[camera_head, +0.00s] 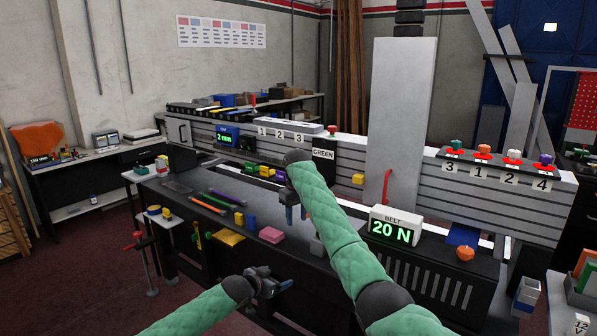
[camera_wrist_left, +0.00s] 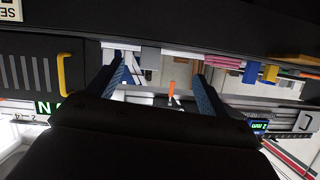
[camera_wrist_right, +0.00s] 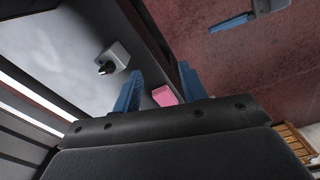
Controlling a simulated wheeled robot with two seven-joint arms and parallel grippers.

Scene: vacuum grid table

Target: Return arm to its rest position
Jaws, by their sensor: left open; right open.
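My left gripper (camera_head: 286,284) is low in the head view, in front of the table's near edge, with its fingers spread and nothing between them. In the left wrist view its two blue fingers (camera_wrist_left: 158,80) stand wide apart. My right gripper (camera_head: 295,214) hangs over the table's dark top, fingers downward, open and empty. In the right wrist view its blue fingers (camera_wrist_right: 160,88) are apart. A pink block (camera_wrist_right: 165,95) shows between them there, but lies on the table (camera_head: 271,235) in the head view, left of and below the gripper. My right forearm hides part of the table.
The dark table (camera_head: 330,268) holds colored rods (camera_head: 225,199), a yellow piece (camera_head: 229,237) and a grey block (camera_head: 317,246). A BELT display (camera_head: 395,227) reads 20 N, right of my right forearm. A slatted wall with a tall grey panel (camera_head: 401,120) stands behind. Floor is free at lower left.

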